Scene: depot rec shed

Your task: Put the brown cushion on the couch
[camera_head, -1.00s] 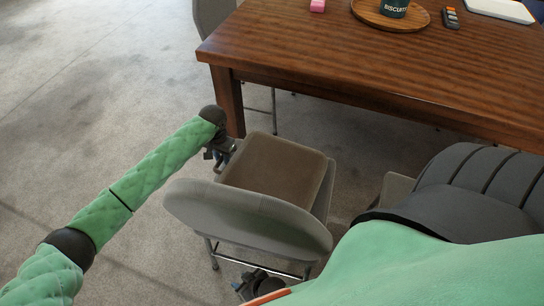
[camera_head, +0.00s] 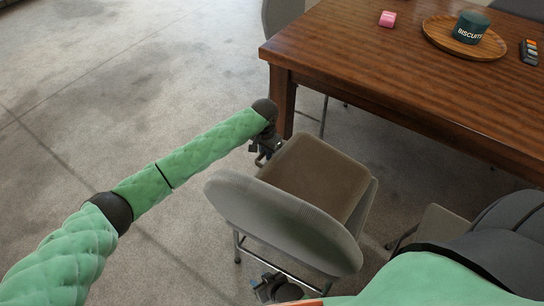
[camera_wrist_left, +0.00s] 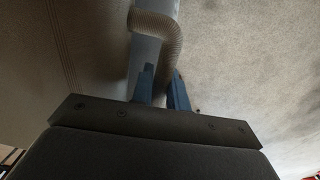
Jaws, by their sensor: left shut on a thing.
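A flat brown square pad (camera_head: 312,172) lies on the seat of a grey folding chair (camera_head: 280,225). I cannot tell whether it is the loose brown cushion or the seat's own padding. My left gripper (camera_head: 262,156) is at the chair's left side, beside the pad's left corner. In the left wrist view its blue fingers (camera_wrist_left: 163,88) are close together by a beige, ribbed, curved part that looks like the chair's edge. The exact contact is partly hidden. My right gripper (camera_head: 268,288) is low, under the chair back, and its fingers are unclear. No couch shows.
A brown wooden table (camera_head: 400,75) stands behind the chair. Another chair (camera_head: 440,228) is at right. Floor at left is clear.

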